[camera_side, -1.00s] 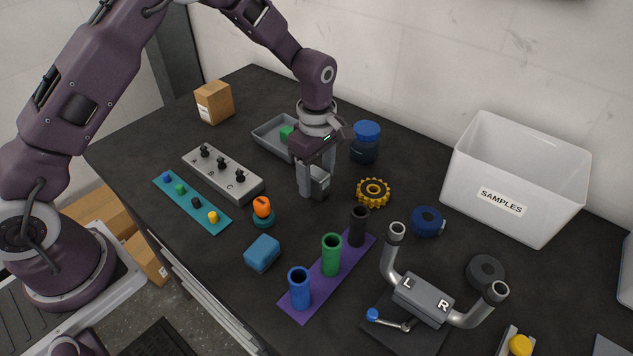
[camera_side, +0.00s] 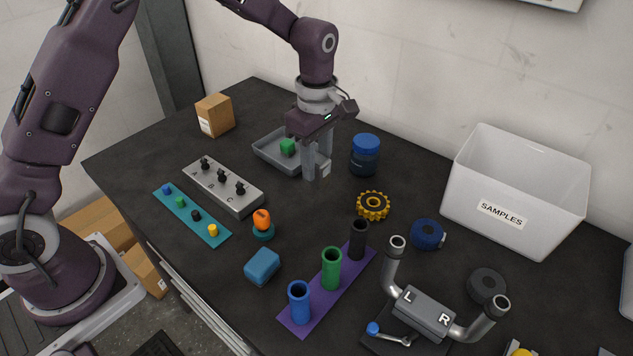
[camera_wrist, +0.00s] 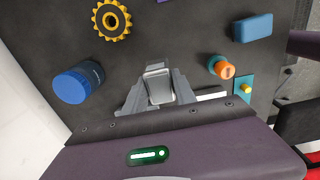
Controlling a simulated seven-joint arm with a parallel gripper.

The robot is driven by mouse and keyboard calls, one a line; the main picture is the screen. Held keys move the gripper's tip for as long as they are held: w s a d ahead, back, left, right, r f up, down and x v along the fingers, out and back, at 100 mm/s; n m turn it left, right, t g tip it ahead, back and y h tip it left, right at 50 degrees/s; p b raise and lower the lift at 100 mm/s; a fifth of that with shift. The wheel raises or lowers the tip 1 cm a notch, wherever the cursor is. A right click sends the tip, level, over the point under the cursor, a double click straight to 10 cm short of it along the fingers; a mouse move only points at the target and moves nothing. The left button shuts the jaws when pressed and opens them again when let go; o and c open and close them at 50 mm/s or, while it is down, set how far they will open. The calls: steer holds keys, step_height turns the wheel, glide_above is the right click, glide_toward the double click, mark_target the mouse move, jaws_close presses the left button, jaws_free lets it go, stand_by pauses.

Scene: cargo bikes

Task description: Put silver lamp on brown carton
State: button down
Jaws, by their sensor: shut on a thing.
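The silver lamp (camera_side: 325,170) is a small grey block between the fingers of my gripper (camera_side: 317,168). The fingers partly hide it. In the wrist view the lamp (camera_wrist: 158,86) shows its pale face between the two fingertips (camera_wrist: 157,95). My gripper is shut on it and holds it above the dark table, in front of the grey tray's right end. The brown carton (camera_side: 215,115) stands upright at the back left of the table, well to the left of my gripper, with its top clear. The carton is not in the wrist view.
The grey tray (camera_side: 268,154) with a green cube (camera_side: 288,146) and the switch box (camera_side: 222,187) lie between my gripper and the carton's side. A blue-lidded jar (camera_side: 365,155) stands close right. A yellow gear (camera_side: 373,205) lies in front. Table around the carton is free.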

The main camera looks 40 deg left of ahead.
step_height(320, 180, up, 2)
steer(key=shift+r, duration=0.25)
steer(key=shift+w+a+r, duration=0.1)
steer(key=shift+a+r, duration=0.1)
steer(key=w+a+r+n, duration=0.2)
steer(key=w+a+n, duration=0.35)
steer(key=a, duration=0.55)
step_height(320, 180, up, 5)
steer(key=n, duration=1.3)
glide_above(204, 105)
steer(key=shift+m, duration=0.25)
step_height(204, 105, down, 7)
steer(key=shift+a+f, duration=0.1)
steer(key=shift+f, duration=0.1)
steer(key=shift+f, duration=0.15)
